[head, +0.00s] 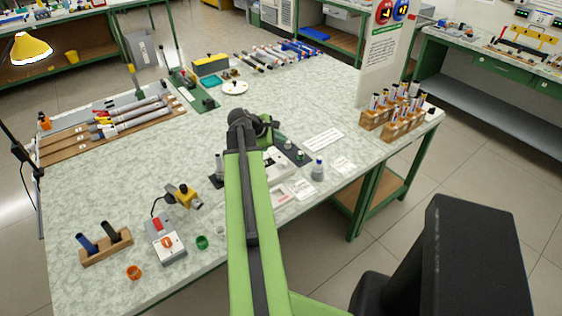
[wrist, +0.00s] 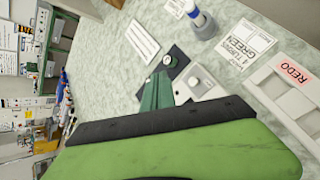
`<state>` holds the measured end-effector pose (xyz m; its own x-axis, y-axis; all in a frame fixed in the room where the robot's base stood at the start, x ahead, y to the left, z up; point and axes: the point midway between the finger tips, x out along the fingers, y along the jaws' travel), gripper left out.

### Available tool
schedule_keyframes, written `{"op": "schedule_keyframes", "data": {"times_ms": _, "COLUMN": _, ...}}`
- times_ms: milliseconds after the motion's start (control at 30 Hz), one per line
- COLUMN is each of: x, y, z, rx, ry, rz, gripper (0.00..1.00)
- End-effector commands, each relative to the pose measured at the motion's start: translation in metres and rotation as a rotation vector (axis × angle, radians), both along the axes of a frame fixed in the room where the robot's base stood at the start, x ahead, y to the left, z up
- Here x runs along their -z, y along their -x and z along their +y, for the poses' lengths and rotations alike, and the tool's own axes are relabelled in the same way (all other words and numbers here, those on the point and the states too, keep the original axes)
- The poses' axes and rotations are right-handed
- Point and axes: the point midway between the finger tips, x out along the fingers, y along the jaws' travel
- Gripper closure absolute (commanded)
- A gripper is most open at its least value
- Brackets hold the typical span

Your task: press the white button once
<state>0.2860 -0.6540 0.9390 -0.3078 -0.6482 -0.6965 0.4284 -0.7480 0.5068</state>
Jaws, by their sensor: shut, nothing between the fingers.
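In the wrist view, a round dark button with a pale top (wrist: 170,61) stands on a dark plate (wrist: 181,54). A pale box with a round grey-white knob (wrist: 194,82) sits right beside it. I cannot tell for sure which one is the white button. My gripper (wrist: 158,78) is shut and empty, its green fingers pointing toward these parts, with the tips just below the pale-topped button in the picture. I cannot tell whether they touch anything. In the head view, the dark plate (head: 298,152) and pale box (head: 281,166) are partly hidden by my arm.
A blue-topped bottle (head: 318,170) and printed cards (head: 323,139) stand close by on the speckled table (head: 130,185). Racks of tubes (head: 392,127) are at right. A red-switched box (head: 167,243) and a yellow-headed tool (head: 184,196) are at lower left.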

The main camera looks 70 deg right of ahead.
Motion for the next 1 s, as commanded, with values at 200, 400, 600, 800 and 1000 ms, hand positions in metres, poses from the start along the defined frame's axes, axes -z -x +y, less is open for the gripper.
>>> {"op": "schedule_keyframes", "data": {"times_ms": 200, "x": 0.001, "y": 0.010, "z": -0.005, "rx": 0.015, "ry": 0.000, "rz": -0.001, "gripper": 1.00}}
{"op": "schedule_keyframes", "data": {"times_ms": 400, "x": 0.015, "y": 0.015, "z": -0.007, "rx": 0.023, "ry": -0.001, "rz": 0.000, "gripper": 1.00}}
{"op": "schedule_keyframes", "data": {"times_ms": 600, "x": 0.043, "y": 0.017, "z": -0.009, "rx": 0.026, "ry": 0.000, "rz": 0.000, "gripper": 1.00}}
{"op": "schedule_keyframes", "data": {"times_ms": 800, "x": 0.073, "y": 0.017, "z": -0.009, "rx": 0.027, "ry": 0.000, "rz": -0.001, "gripper": 1.00}}
{"op": "schedule_keyframes", "data": {"times_ms": 1000, "x": 0.089, "y": 0.018, "z": -0.009, "rx": 0.027, "ry": 0.000, "rz": -0.001, "gripper": 1.00}}
